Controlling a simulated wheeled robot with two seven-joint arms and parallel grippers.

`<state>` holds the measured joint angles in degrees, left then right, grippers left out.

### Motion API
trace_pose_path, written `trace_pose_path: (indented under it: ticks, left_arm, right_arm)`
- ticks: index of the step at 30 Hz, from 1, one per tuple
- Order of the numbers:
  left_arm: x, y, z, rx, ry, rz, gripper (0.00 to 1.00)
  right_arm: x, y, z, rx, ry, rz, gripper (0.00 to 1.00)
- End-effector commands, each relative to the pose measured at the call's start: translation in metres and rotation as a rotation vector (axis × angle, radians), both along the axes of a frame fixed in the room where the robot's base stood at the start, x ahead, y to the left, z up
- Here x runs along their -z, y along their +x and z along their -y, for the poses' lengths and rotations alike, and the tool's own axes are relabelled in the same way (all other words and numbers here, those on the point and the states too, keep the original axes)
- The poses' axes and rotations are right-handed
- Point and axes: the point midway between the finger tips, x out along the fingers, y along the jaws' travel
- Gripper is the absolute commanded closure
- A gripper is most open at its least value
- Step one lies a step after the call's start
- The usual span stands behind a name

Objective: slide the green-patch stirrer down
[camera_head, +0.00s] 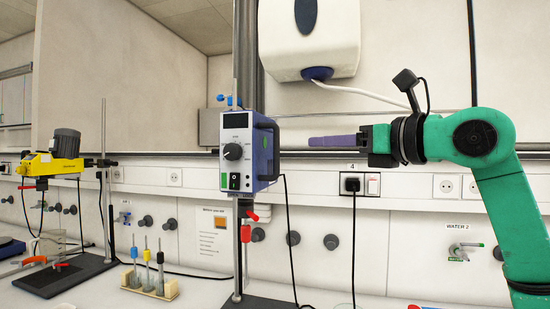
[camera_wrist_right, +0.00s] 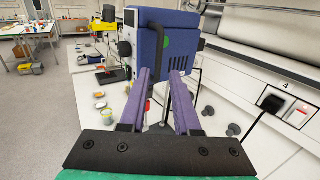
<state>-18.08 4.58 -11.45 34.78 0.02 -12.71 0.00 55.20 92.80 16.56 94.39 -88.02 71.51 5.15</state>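The green-patch stirrer (camera_head: 248,152) is a blue and grey box with a dial, mounted on an upright metal rod (camera_head: 237,255). In the right wrist view the stirrer (camera_wrist_right: 172,45) lies straight ahead, past the fingertips. My right gripper (camera_head: 312,141) points left at the stirrer's right side, with a gap between. Its two purple fingers (camera_wrist_right: 161,74) are apart with nothing between them. My left gripper is not in view.
A yellow stirrer (camera_head: 52,163) stands on another rod at the left. A wooden rack (camera_head: 148,288) with several tubes sits on the bench between them. A black cable hangs right of the stirrer. A white dispenser (camera_head: 310,40) is on the wall above. Sockets and taps line the wall.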

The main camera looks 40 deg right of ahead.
Motion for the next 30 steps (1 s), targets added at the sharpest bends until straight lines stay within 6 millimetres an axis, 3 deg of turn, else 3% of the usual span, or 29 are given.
trace_pose_path:
  ticks: [7,16,21,28,30]
  left_arm:
    - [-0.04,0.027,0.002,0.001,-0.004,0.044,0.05]
    - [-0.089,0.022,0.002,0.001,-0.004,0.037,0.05]
    - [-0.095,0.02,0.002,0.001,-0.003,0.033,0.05]
    - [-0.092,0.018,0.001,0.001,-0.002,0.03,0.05]
    - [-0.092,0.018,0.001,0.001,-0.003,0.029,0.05]
  right_arm:
    - [-0.01,0.05,-0.002,-0.004,0.003,-0.004,0.69]
    - [-0.01,0.125,-0.003,-0.004,0.004,-0.002,0.69]
    - [-0.004,0.141,-0.003,-0.001,0.0,-0.001,0.69]
    - [-0.002,0.142,-0.003,-0.001,0.0,0.0,0.69]
    - [-0.002,0.142,-0.003,-0.001,0.0,0.0,0.96]
